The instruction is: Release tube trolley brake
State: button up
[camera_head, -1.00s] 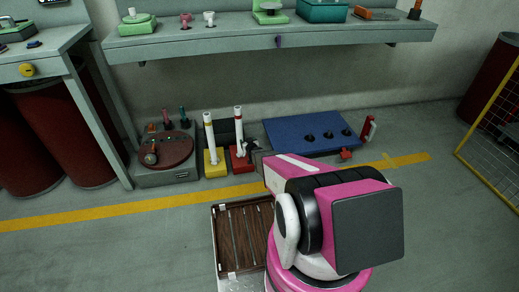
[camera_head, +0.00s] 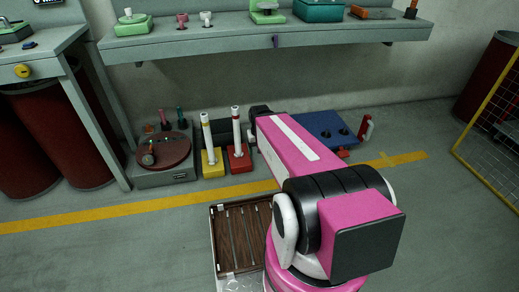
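Two upright white handles stand on the floor by the wall, one on a yellow base (camera_head: 212,169) and one on a red base (camera_head: 238,165). The left white handle (camera_head: 208,133) leans slightly; the right white handle (camera_head: 236,130) has a red band near its top. I cannot tell which thing, if any, is the trolley brake. My pink arm reaches toward the wall. The dark end of my arm shows just right of the right handle, apart from it in the picture. My gripper's fingers are hidden or too small to make out.
A grey box with a dark red disc (camera_head: 165,151) stands left of the handles. A blue panel with black knobs (camera_head: 318,124) lies to the right, partly behind my arm. A shelf (camera_head: 270,38) runs above. A yellow mesh frame (camera_head: 490,110) stands far right.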

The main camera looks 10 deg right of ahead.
aim_at(343, 154)
jog(key=i+j+z, duration=0.15)
jog(key=z, duration=1.35)
